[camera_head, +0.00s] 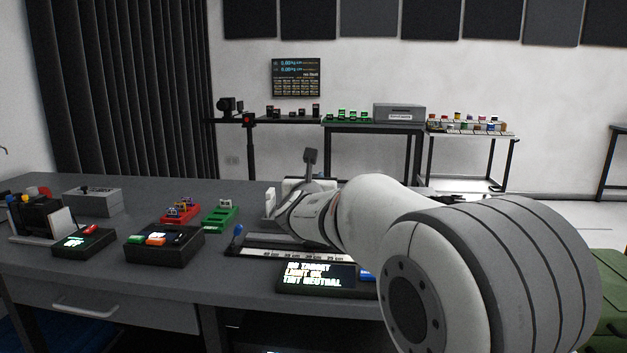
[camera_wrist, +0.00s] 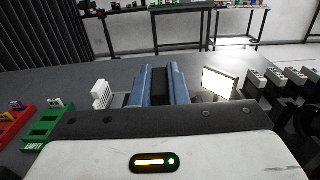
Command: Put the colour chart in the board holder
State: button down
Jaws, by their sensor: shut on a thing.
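My gripper (camera_wrist: 162,72) shows in the wrist view as two blue fingers, shut on a narrow dark thing (camera_wrist: 160,87) between them. No coloured patches show on it, so I cannot confirm that it is the colour chart. In the head view my arm reaches over the bench, and its wrist hides the fingertips and most of what lies beyond. I cannot pick out the board holder. A ruled rail (camera_head: 290,253) lies in front of my wrist. The display (camera_head: 316,278) before it reads "NO TARGET, LIGHT OK, TINT NEUTRAL".
A lit white panel (camera_wrist: 219,83) stands right of my fingers and a white ribbed block (camera_wrist: 101,95) left. A red tray (camera_head: 180,213), green tray (camera_head: 220,218) and black button box (camera_head: 165,245) lie left on the bench. Dark-and-white blocks (camera_wrist: 283,82) stand far right in the wrist view.

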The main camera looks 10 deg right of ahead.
jog(key=shift+f+b, duration=1.95)
jog(key=c, duration=1.3)
grip_release()
jog(key=shift+c, duration=0.2)
jog(key=p+v, duration=0.1)
jog(key=v, duration=0.6)
jog(key=shift+s+a, duration=0.15)
jog(key=shift+s, duration=0.25)
jog(key=shift+r, duration=0.1)
